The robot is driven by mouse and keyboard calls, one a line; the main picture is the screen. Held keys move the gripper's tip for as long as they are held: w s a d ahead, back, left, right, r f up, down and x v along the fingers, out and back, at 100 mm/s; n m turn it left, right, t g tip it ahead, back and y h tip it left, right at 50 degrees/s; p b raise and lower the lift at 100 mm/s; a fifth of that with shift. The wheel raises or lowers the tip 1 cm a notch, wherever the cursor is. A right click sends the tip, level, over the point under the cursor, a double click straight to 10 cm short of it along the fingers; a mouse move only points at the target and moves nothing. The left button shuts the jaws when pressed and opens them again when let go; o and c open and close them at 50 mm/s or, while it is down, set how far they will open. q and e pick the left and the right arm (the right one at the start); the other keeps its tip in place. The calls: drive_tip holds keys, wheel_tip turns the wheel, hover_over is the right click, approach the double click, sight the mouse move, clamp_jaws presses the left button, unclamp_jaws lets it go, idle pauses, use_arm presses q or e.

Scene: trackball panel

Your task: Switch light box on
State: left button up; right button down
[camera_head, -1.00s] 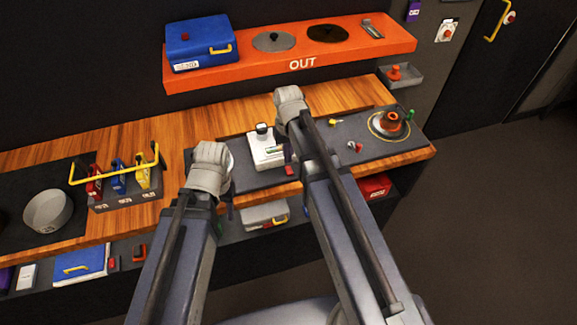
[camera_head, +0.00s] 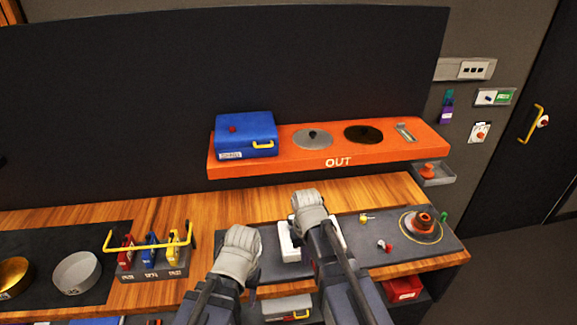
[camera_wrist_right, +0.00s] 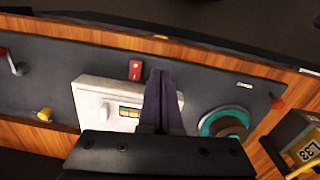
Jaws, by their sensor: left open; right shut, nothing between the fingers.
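No thing in view is clearly labelled as the light box. A white box with a small display (camera_wrist_right: 130,112) sits on the dark panel (camera_head: 355,262); in the head view the white box (camera_head: 289,243) is partly covered by my right arm. A red switch piece (camera_wrist_right: 135,70) lies beside it. My right gripper (camera_head: 309,208) is over the white box; in the right wrist view its dark fingers (camera_wrist_right: 163,100) are shut and empty, overlapping the box's edge. My left gripper (camera_head: 238,252) is open, left of the box; its fingertips are mostly hidden. A teal ring (camera_wrist_right: 225,122) is beside the box.
A grey wall box with black switches (camera_head: 474,70) and a white-and-green wall plate (camera_head: 497,97) are at the right. The orange OUT shelf (camera_head: 390,148) is behind. A rack with a yellow handle (camera_head: 150,242) stands left. A red-handled lever (camera_head: 384,245) is on the panel.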

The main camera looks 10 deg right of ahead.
drive_tip(key=s+a+f+n+b, duration=0.1)
drive_tip(key=s+a+f+n, duration=0.1)
drive_tip(key=s+a, duration=0.4)
drive_tip(key=s, duration=0.4)
drive_tip(key=shift+a+f+h+b, duration=0.15)
drive_tip(key=shift+f+h+b, duration=0.05)
drive_tip(key=shift+h+b, duration=0.2)
drive_tip(key=shift+s, duration=0.1)
drive_tip(key=w+d+r+m+p, duration=0.1)
drive_tip(key=w+d+r+p, duration=0.4)
drive_tip(key=w, duration=0.2)
drive_tip(key=w+d+r+m+y+p, duration=0.1)
drive_tip(key=w+d+r+m+p, duration=0.1)
drive_tip(key=w+d+r+p, duration=0.3)
drive_tip(key=shift+w+d+r+p, duration=0.25)
drive_tip(key=shift+w+r+p, duration=0.15)
drive_tip(key=shift+w, duration=0.7)
drive_tip(key=shift+f, duration=0.1)
wheel_tip(320, 180, down, 14)
drive_tip(key=b, duration=1.4)
